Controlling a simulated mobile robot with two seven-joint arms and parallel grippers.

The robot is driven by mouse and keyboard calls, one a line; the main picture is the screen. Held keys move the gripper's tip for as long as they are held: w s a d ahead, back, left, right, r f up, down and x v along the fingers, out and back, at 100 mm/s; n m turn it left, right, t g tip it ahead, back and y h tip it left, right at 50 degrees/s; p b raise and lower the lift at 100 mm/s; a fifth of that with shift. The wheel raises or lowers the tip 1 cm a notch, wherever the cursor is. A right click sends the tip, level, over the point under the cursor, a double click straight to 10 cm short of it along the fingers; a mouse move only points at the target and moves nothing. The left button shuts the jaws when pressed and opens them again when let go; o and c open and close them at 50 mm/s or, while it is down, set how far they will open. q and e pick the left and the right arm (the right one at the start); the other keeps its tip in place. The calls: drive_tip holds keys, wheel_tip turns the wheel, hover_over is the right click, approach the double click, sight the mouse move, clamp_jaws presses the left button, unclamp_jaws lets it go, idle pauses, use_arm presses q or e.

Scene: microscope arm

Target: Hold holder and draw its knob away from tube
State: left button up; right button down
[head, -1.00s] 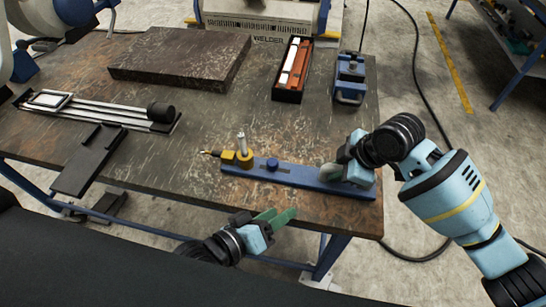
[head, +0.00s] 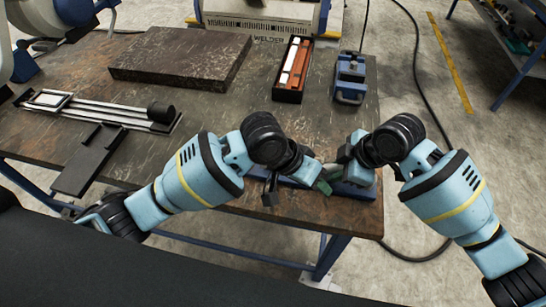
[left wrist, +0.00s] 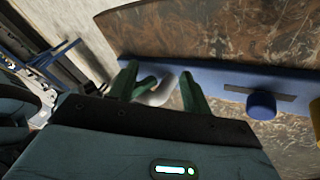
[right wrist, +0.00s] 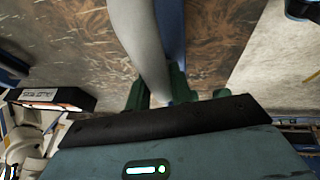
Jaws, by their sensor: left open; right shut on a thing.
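The holder is a long blue bar along the front edge of the table; its right part (head: 357,192) shows in the head view. In the left wrist view the round blue knob (left wrist: 261,105) stands on the bar, apart from my left fingers. A bit of the yellow block (left wrist: 317,108) shows at the edge. My left arm hides the tube.
A dark slab (head: 182,58), an open box (head: 292,68) and a blue device (head: 350,78) stand toward the back of the table. A railed tool (head: 100,108) and a black plate (head: 90,158) lie at left. The middle of the table is clear.

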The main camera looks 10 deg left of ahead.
use_arm(q)
drive_tip(key=w+a+r+m+g+y, duration=0.1)
drive_tip(key=w+a+r+y, duration=0.2)
drive_tip(key=a+r, duration=0.2)
drive_tip(key=w+a+r+g+y, duration=0.1)
drive_tip(key=w+a+r+y, duration=0.1)
drive_tip(key=a+r+y, duration=0.25)
drive_tip(key=shift+h, duration=0.45)
drive_tip(key=shift+w+a+f, duration=0.1)
drive_tip(key=shift+f, duration=1.75)
drive_tip(key=shift+w+a+f, duration=0.1)
drive_tip(key=shift+a+f, duration=0.05)
drive_tip(key=shift+f, duration=1.7)
drive_tip(key=shift+w+a+f, duration=0.1)
drive_tip(key=shift+f, duration=1.75)
clamp_jaws()
